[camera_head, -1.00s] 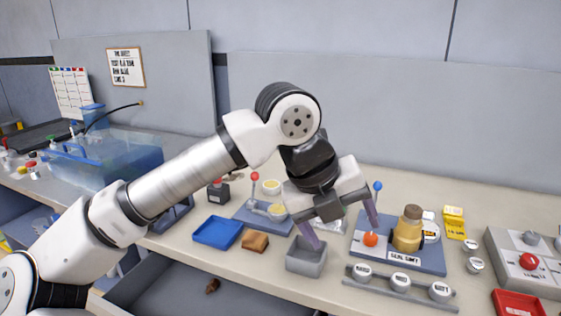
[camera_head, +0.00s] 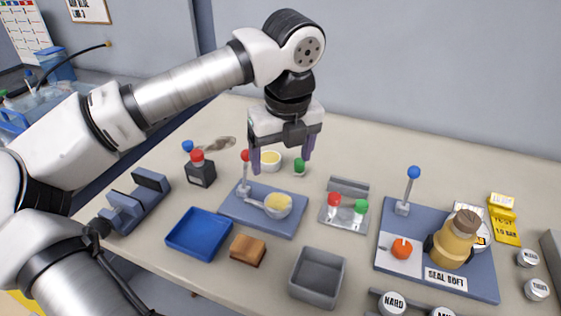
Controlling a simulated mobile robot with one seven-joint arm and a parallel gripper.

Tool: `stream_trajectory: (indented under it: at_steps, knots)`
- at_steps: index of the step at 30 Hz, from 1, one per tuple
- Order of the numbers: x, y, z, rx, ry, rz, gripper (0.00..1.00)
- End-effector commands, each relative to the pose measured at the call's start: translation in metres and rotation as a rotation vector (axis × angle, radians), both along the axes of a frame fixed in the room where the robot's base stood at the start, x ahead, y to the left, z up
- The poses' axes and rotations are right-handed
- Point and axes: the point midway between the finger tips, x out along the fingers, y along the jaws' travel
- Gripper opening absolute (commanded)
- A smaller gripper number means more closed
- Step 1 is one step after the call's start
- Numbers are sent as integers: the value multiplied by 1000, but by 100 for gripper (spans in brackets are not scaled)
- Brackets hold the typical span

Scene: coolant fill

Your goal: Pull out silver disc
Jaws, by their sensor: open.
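Several silver discs with pale labelled tops are in view, and I cannot tell which one the task means. One marked HARD (camera_head: 392,302) sits in a grey rack at the bottom edge, with another beside it (camera_head: 443,312) cut off by the frame. Two more lie loose at the right, an upper disc (camera_head: 528,258) and a lower disc (camera_head: 537,289). My gripper (camera_head: 281,160) points down, open and empty, over the back of a blue-grey plate (camera_head: 237,215), far left of the discs. Its fingers partly overlap a yellow-filled cup (camera_head: 270,158).
A red-knobbed lever (camera_head: 245,170) stands close by my gripper. The SEAL SOFT plate (camera_head: 470,286) carries a blue-knobbed lever, an orange knob and a yellow-brown bottle (camera_head: 457,240). A grey bin (camera_head: 317,278), blue tray (camera_head: 198,234) and brown block (camera_head: 248,250) are in front.

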Motion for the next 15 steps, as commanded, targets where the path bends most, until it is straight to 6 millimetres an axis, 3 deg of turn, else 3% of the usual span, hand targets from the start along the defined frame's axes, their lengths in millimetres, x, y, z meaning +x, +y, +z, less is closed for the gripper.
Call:
stream_trajectory:
  at_steps: [15]
  knots:
    - [12,4,-90,-3,4,-2,79]
